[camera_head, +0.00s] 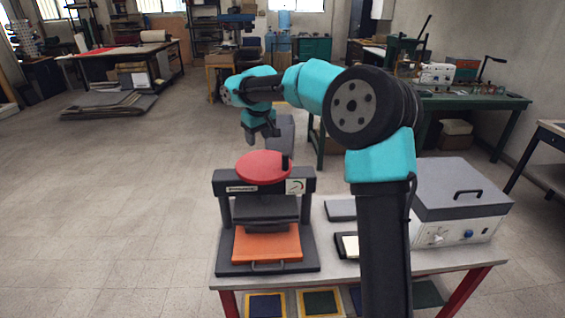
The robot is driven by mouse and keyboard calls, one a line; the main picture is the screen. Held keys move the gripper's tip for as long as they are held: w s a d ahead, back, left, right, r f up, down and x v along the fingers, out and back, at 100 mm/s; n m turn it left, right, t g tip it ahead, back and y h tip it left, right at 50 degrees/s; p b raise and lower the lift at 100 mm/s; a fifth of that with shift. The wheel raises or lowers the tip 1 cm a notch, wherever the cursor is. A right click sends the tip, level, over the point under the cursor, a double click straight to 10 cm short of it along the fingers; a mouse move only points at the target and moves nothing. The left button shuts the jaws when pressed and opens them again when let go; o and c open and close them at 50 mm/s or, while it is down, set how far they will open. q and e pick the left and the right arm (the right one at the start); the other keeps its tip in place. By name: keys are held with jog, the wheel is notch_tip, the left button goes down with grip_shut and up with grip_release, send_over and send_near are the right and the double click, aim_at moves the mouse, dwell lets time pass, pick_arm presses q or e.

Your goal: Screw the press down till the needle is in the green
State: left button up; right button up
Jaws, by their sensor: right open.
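The press (223,240) is a dark frame standing on the white worktable. Its red round handwheel (262,167) lies on top, with a dark upright knob (285,163) at its right edge. A small white gauge (295,187) is at the upper right of the frame; its needle and coloured zones are too small to read. An orange pad (268,243) lies on the press bed below the raised dark plate (265,209). My right gripper (263,137) is open and empty, pointing down above and behind the handwheel, apart from it. My left gripper is not in view.
A grey-lidded box (462,190) with dials stands at the table's right. My right arm hides part of the table between it and the press. Dark flat plates (341,210) lie right of the press. Framed coloured squares (265,306) sit below the table's front edge.

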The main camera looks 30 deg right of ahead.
aim_at(285, 154)
jog(key=s+d+r+m+g, duration=0.2)
jog(key=s+d+r, duration=0.3)
jog(key=d+r, duration=0.2)
jog(key=shift+r+g, duration=0.4)
jog(key=shift+f, duration=0.1)
notch_tip(285, 154, down, 17)
jog(key=shift+f, duration=0.15)
dwell(0.3)
grip_shut()
dwell(0.3)
